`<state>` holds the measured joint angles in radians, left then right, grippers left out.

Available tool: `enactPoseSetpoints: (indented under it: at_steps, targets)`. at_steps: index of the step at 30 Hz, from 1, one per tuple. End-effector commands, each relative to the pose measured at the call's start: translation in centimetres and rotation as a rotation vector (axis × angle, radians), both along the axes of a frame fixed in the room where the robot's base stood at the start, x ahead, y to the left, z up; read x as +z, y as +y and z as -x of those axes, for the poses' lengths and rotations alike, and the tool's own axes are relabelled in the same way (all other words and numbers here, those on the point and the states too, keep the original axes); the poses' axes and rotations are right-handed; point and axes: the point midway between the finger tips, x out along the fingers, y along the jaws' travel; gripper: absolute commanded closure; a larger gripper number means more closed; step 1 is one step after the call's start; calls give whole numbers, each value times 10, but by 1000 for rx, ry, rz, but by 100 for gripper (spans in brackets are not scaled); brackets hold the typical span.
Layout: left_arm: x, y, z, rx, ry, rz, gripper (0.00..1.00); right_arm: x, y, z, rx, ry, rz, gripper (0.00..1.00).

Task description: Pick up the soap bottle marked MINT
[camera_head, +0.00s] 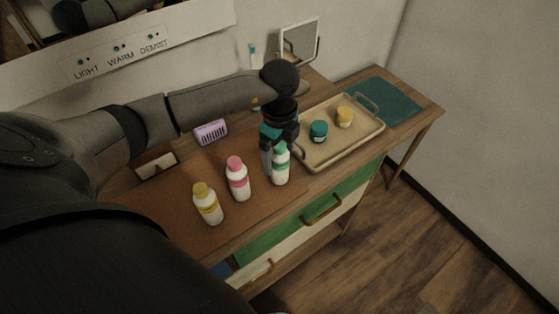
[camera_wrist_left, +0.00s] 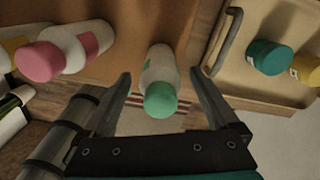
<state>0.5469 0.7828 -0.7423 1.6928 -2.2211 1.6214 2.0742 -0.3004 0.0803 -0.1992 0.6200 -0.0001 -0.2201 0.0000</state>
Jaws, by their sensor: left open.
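A white bottle with a mint-green cap and green band (camera_head: 281,168) stands upright on the brown mat; its lettering is too small to read. My left gripper (camera_head: 272,160) points down at this bottle, open. In the left wrist view the green-capped bottle (camera_wrist_left: 160,80) shows between the two spread fingers of my left gripper (camera_wrist_left: 163,84), with a gap on either side. Two similar bottles stand to its left in the head view: one with a pink cap (camera_head: 238,180) and one with a yellow cap (camera_head: 208,205). My right gripper is not in view.
A beige tray (camera_head: 330,155) with a teal jar (camera_head: 319,131) and a yellow jar (camera_head: 345,117) lies right of the bottle. A purple comb-like item (camera_head: 211,132), a mirror (camera_head: 299,41) and a teal cloth (camera_head: 385,102) are also on the table. The table's front edge is close.

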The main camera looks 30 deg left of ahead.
Motion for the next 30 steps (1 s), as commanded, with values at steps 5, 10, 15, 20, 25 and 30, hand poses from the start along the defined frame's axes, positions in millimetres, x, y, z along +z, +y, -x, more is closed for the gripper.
enactPoseSetpoints:
  at_steps: [5,10,15,20,25,30]
  targets:
    - [0,0,0,0,0,1,22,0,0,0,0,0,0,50]
    - [0,0,0,0,0,1,41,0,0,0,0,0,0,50]
    - [1,0,0,1,0,1,60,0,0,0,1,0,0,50]
    - [1,0,0,1,0,1,78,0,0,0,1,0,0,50]
    - [1,0,0,1,0,1,97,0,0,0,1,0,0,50]
    - [1,0,0,1,-1,1,100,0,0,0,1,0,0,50]
